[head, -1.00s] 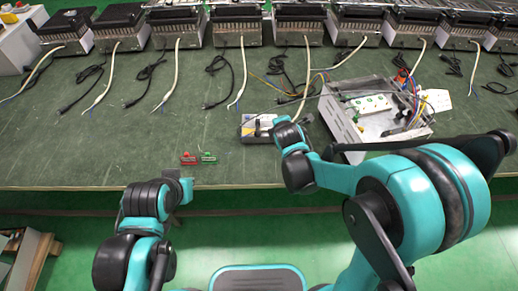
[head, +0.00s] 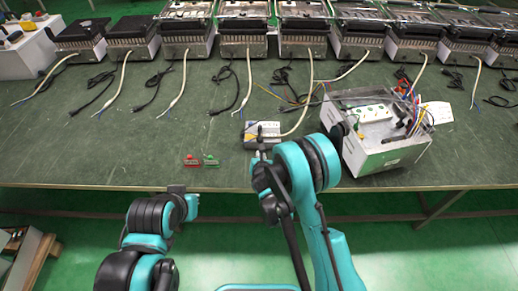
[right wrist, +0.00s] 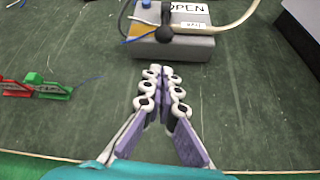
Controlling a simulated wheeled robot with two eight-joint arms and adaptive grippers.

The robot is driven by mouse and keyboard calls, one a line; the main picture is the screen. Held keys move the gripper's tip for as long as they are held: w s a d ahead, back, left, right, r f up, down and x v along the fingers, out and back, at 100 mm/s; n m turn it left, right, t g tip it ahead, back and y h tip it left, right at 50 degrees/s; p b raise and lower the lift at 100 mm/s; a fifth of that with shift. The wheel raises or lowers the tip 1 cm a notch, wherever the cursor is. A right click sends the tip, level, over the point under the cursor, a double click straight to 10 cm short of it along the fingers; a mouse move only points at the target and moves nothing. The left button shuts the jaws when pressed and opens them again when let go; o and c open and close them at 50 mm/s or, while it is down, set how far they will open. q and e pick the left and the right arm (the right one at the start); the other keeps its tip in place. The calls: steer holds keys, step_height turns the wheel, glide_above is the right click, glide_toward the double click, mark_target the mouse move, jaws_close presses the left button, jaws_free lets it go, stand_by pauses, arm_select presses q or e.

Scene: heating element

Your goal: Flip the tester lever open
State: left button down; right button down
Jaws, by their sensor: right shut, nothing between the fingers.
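The tester (head: 252,128) is a small grey box on the green table, left of the open metal case. In the right wrist view the tester (right wrist: 180,47) shows an OPEN label (right wrist: 187,8) at its far side. Its black lever knob (right wrist: 165,33) sticks up near the front edge, in front of the label. My right gripper (right wrist: 163,72) is shut and empty, its tips just in front of the tester, apart from the knob in the picture. In the head view the right wrist hides its fingers. My left gripper (head: 184,192) is by the table's front edge; its fingers are unclear.
Red (head: 191,160) and green (head: 210,160) clips lie on the table left of the tester. The open metal case (head: 388,155) with wires stands close on the right. Several heaters with cables line the back. A pale cable crosses the tester.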

mark_target(260, 136)
steer(key=shift+w, duration=0.1)
steer(key=x, duration=0.8)
steer(key=shift+w+f+b, duration=0.15)
steer(key=shift+f+b, duration=0.15)
steer(key=shift+b, duration=0.05)
steer(key=shift+w+f, duration=0.3)
steer(key=shift+w, duration=0.3)
steer(key=shift+a+r, duration=0.1)
steer(key=shift+r, duration=0.05)
